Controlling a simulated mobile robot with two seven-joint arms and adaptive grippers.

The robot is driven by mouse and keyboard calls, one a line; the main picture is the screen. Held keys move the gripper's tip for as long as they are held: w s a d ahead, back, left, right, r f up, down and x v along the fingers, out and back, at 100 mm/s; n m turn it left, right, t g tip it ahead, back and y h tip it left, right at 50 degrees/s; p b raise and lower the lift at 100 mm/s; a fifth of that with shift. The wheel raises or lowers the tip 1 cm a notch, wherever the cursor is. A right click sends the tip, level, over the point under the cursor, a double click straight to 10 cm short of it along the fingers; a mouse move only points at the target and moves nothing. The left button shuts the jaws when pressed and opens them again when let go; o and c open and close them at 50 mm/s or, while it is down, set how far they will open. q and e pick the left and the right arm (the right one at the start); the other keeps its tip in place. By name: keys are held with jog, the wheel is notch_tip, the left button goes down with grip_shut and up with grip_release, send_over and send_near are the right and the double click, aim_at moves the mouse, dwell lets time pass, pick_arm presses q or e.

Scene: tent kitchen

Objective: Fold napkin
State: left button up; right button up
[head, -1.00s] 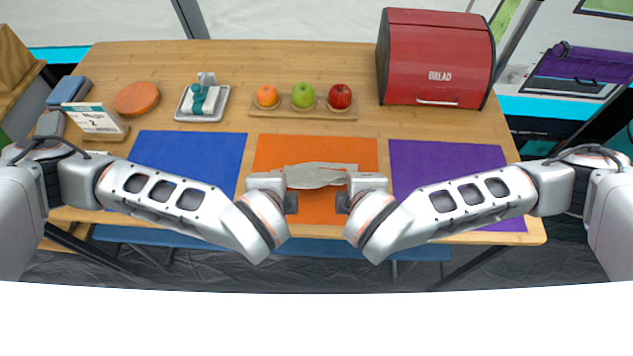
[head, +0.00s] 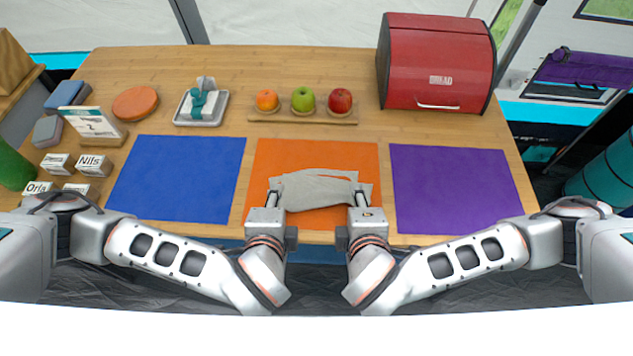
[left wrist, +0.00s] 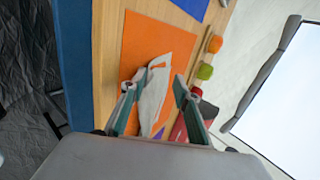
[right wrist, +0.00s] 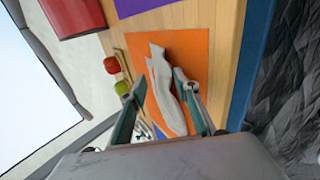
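The grey-white napkin (head: 320,189) lies loosely folded on the orange placemat (head: 315,154), with uneven layers and a corner sticking out at each side. My left gripper (head: 274,192) is at the napkin's left near end. In the left wrist view its two fingers (left wrist: 155,95) stand apart, with the napkin (left wrist: 154,92) showing between and beyond them. My right gripper (head: 361,192) is at the napkin's right near end. In the right wrist view its fingers (right wrist: 160,95) are also apart, with the napkin (right wrist: 165,90) beyond. I cannot tell whether the fingertips touch the cloth.
A blue placemat (head: 178,178) lies left and a purple placemat (head: 452,185) lies right. A fruit board (head: 322,117), a red bread box (head: 436,65) and a grey tray (head: 200,122) stand behind. Name cards (head: 93,164) stand at the left. The blue and purple mats are bare.

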dwell(0.3)
